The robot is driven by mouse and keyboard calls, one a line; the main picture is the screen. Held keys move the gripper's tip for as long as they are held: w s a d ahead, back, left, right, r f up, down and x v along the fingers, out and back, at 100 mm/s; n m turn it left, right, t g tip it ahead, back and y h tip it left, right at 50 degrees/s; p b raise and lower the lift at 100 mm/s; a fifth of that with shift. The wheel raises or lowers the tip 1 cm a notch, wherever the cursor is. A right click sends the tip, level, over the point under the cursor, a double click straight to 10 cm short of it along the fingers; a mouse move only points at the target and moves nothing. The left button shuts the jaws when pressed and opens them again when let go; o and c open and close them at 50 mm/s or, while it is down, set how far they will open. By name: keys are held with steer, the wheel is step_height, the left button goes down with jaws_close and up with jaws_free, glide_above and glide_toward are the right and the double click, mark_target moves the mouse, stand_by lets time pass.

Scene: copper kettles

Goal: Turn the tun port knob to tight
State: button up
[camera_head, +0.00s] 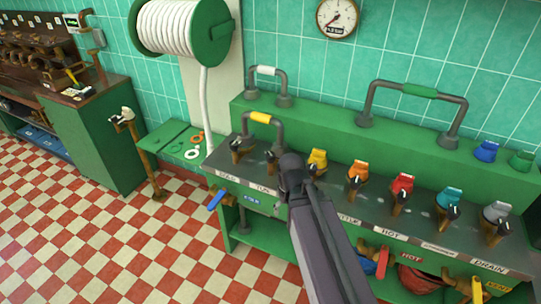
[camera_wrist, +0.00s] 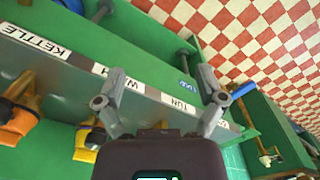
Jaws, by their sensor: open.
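A brass-and-dark knob (camera_head: 271,158) stands on the metal-topped panel behind the white TUN label (camera_head: 264,188). I take it as the tun port knob; its tight mark is not readable. The TUN label (camera_wrist: 184,104) also shows in the wrist view, between my fingers, but the knob there seems hidden behind my gripper body. My gripper (camera_wrist: 160,85) is open, its two grey fingers apart with nothing between them. In the head view my arm reaches up over the panel just right of this knob, and the fingers are hard to make out.
A yellow knob (camera_head: 317,160) and an orange knob (camera_head: 357,175) stand to the right, with red, teal and grey ones beyond. A yellow-gripped pipe handle (camera_head: 262,118) arches behind the knob. A blue lever (camera_head: 217,200) sticks out at the bench's left front.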

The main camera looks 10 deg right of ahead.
mark_target(271, 155)
steer(key=w+r+n+p, duration=0.3)
steer(key=w+r+p, duration=0.1)
steer(key=w, duration=0.5)
steer(key=w+r+n+p, duration=0.4)
steer(key=w, duration=0.6)
steer(key=w+r+n+p, duration=0.3)
steer(key=w+r+p, duration=0.1)
steer(key=w, duration=0.5)
steer(key=shift+w+r+n, duration=0.25)
steer(key=shift+r+n, duration=0.05)
steer(key=shift+r, duration=0.05)
steer(key=shift+f, duration=0.15)
step_height(271, 155, down, 14)
steer(key=b, duration=1.3)
steer(key=shift+r, duration=0.25)
